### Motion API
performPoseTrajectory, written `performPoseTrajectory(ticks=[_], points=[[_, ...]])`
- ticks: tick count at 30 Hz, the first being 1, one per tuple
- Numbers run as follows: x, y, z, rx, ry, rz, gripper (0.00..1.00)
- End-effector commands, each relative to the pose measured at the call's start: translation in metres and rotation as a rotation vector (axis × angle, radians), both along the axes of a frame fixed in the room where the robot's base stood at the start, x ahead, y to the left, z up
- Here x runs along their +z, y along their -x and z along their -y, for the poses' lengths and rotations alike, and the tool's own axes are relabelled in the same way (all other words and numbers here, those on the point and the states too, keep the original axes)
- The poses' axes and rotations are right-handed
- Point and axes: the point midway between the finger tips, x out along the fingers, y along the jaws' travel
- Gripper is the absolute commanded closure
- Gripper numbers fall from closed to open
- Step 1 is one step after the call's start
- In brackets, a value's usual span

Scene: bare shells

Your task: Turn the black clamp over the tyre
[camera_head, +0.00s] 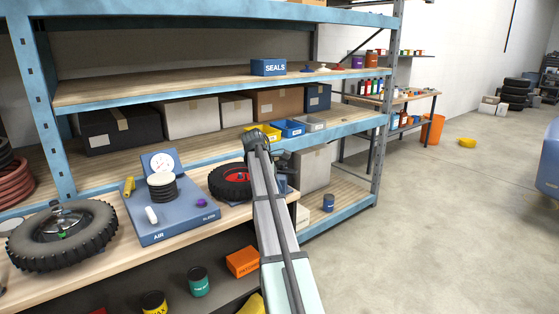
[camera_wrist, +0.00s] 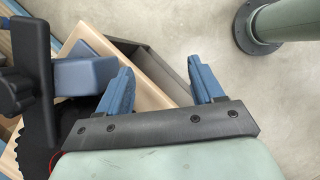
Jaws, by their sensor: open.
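A small black tyre with a red rim (camera_head: 228,181) lies on the bench, partly hidden behind my arm. In the wrist view the tyre (camera_wrist: 36,140) is at the left edge, with a sliver of red. The black clamp (camera_wrist: 40,75), with a dark knob and a blue block (camera_wrist: 85,76) beside it, stands at the left of that view, over part of the tyre. My gripper (camera_wrist: 160,72) is open and empty, to the right of the clamp and apart from it. In the head view I cannot clearly tell the clamp from the dark parts beside my arm.
A blue air board (camera_head: 178,226) with a gauge and a large wheel (camera_head: 64,236) stand on the bench to the left. Small yellow and blue bins (camera_head: 288,128) sit on the shelf behind. An orange box (camera_head: 242,262) is on the lower shelf.

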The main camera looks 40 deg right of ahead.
Motion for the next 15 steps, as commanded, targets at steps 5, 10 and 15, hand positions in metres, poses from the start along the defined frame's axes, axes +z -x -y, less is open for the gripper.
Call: performPoseTrajectory(ticks=[5,10,15], points=[[0.094,-0.055,0.022,0.163,0.002,0.017,0.33],[0.159,-0.087,0.029,0.298,0.007,0.024,0.33],[0.191,-0.101,0.03,0.368,0.011,0.025,0.33]])
